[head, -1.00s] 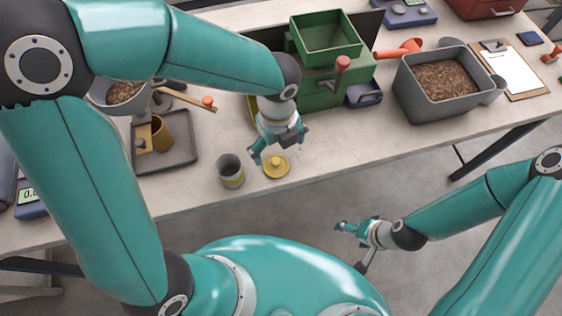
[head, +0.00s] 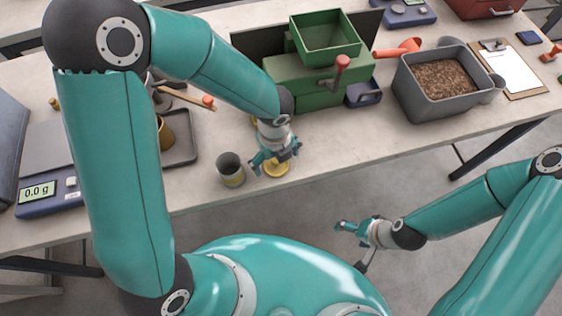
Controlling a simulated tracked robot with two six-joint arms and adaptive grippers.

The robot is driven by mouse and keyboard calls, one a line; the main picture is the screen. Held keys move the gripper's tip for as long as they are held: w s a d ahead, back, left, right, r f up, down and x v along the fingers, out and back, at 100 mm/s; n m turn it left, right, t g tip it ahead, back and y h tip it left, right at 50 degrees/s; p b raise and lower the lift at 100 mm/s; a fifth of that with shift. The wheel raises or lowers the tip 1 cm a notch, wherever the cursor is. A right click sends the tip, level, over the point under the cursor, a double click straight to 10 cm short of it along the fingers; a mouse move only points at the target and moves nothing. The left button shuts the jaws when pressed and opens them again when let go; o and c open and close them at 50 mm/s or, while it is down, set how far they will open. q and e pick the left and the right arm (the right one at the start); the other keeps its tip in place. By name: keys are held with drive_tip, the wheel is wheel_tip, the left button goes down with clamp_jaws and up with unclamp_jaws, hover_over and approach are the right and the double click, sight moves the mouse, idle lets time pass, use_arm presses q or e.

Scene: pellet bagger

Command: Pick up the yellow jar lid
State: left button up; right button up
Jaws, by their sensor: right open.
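The yellow jar lid (head: 277,172) lies on the table near its front edge, partly hidden by my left gripper. My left gripper (head: 275,163) points down over the lid with its fingers spread, one at the lid's left and one at its upper right. I cannot tell whether a finger touches the lid. An open grey jar with a yellow band (head: 231,172) stands upright just left of the gripper. My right gripper (head: 352,247) is open and empty, in front of the table over the floor.
A green machine with a hopper (head: 310,78) stands behind the lid. A grey bin of pellets (head: 415,98) is to the right. A scale (head: 45,195) and a dark tray (head: 182,150) are to the left. The table right of the lid is clear.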

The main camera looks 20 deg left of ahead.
use_arm(q)
drive_tip(key=c, duration=1.1)
drive_tip(key=shift+s, duration=0.1)
